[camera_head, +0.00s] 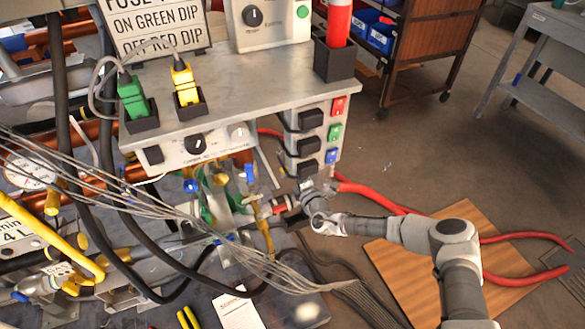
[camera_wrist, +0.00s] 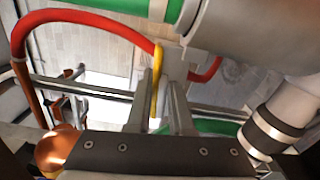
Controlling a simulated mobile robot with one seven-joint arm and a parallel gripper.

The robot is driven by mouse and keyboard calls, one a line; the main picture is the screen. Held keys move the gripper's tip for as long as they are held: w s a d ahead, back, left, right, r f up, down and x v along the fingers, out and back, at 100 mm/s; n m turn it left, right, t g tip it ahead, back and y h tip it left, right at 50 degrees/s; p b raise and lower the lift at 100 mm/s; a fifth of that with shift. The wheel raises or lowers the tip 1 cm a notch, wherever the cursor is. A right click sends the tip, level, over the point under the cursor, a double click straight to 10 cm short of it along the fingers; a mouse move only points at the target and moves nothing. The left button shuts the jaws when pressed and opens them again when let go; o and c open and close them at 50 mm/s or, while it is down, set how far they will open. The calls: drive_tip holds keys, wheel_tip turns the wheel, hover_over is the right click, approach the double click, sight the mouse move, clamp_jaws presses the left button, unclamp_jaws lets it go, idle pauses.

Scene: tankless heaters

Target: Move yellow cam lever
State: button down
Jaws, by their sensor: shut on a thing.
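The yellow cam lever (camera_wrist: 157,72) is a thin, upright yellow strip in the wrist view. It stands between the two fingers of my gripper (camera_wrist: 165,85), which are shut on it. A green pipe (camera_wrist: 115,8) and a large grey metal cylinder (camera_wrist: 245,30) are just above and to the right. In the head view my gripper (camera_head: 283,204) reaches left into the cluster of valves and fittings below the metal shelf. The fingertips and the lever are hard to make out there.
A red hose (camera_wrist: 85,17) arches behind the lever. In the head view, a grey metal shelf (camera_head: 240,92) with switch boxes overhangs the fittings. Grey cables (camera_head: 150,195) and black hoses cross at the left. The floor (camera_head: 440,150) at right is mostly open.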

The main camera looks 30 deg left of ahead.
drive_tip(key=shift+s+m, duration=0.1)
drive_tip(key=shift+m, duration=0.2)
drive_tip(key=c, duration=1.1)
unclamp_jaws()
drive_tip(key=shift+r, duration=0.1)
drive_tip(key=p+v, duration=0.5)
drive_tip(key=v, duration=1.2)
drive_tip(key=shift+d+p, duration=0.25)
drive_tip(key=shift+p, duration=0.05)
